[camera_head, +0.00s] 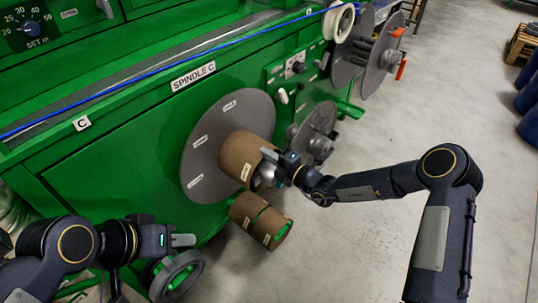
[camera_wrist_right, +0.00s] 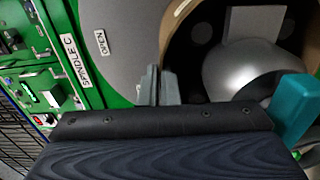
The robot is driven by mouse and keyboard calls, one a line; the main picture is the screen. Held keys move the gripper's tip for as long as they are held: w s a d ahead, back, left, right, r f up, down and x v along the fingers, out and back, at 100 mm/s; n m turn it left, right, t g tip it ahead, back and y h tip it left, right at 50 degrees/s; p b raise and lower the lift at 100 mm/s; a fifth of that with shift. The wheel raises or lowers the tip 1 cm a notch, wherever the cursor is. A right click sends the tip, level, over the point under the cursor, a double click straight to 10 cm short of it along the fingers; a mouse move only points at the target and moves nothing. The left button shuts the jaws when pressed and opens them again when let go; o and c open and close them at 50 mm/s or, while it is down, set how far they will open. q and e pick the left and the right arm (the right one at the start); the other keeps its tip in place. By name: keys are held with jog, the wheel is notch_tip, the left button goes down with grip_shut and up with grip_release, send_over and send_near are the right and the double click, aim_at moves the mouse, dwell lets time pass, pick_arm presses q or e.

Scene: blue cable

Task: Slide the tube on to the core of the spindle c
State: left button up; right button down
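The brown cardboard tube (camera_head: 240,150) sits around the core of spindle C, in front of the large grey disc (camera_head: 205,135). In the right wrist view, the tube's rim (camera_wrist_right: 177,18) curves around the silver core (camera_wrist_right: 238,62). My right gripper (camera_head: 272,164) is at the tube's outer end, partly hiding it.
A second brown tube with green showing (camera_head: 262,220) is below the spindle. The green machine (camera_head: 110,165) stands behind, with a blue cable (camera_head: 150,72) along its top. Grey reels (camera_head: 368,55) are to the upper right. The floor (camera_head: 450,100) at right is open.

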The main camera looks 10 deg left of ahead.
jog(key=shift+a+r, duration=0.1)
jog(key=shift+r, duration=0.05)
dwell(0.4)
jog(key=shift+a+f, duration=0.1)
jog(key=shift+f, duration=0.5)
dwell(0.4)
jog(key=c, duration=1.6)
grip_release()
jog(key=shift+a, duration=0.2)
jog(key=shift+o, duration=0.5)
jog(key=shift+d, duration=0.15)
jog(key=o, duration=0.4)
jog(key=shift+c, duration=0.2)
jog(key=shift+d+f, duration=0.1)
jog(key=shift+f, duration=0.05)
jog(key=shift+d+f, duration=0.15)
jog(key=shift+f, duration=0.25)
jog(key=c, duration=0.3)
